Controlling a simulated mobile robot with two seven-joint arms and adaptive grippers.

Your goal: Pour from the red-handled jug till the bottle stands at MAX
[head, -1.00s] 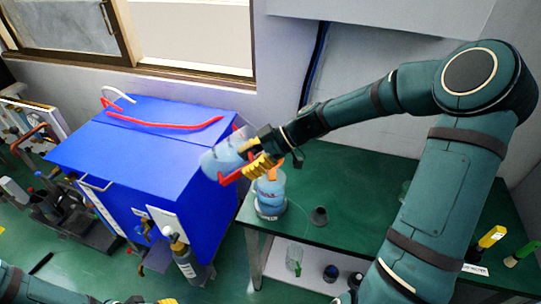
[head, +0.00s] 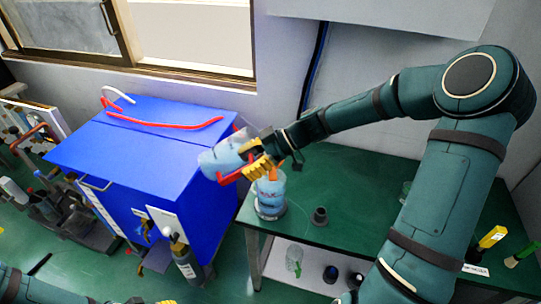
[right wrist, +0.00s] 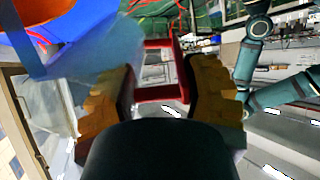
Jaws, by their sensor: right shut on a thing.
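The jug (head: 218,160) is a clear vessel with pale blue contents and a red handle (head: 228,179). It is tipped well over, above and left of the bottle. My right gripper (head: 258,168) is shut on the red handle; the handle shows between its yellow fingers in the right wrist view (right wrist: 158,92). The bottle (head: 270,196) stands upright at the green table's left edge, bluish, with red lettering and orange at its top. I cannot make out its liquid level or any stream.
A blue cabinet (head: 150,150) with a red tube on top stands left of the green table (head: 350,215). A small dark grey piece (head: 320,216) stands right of the bottle. A dark bottle (head: 183,256) is by the cabinet. The table's middle is mostly clear.

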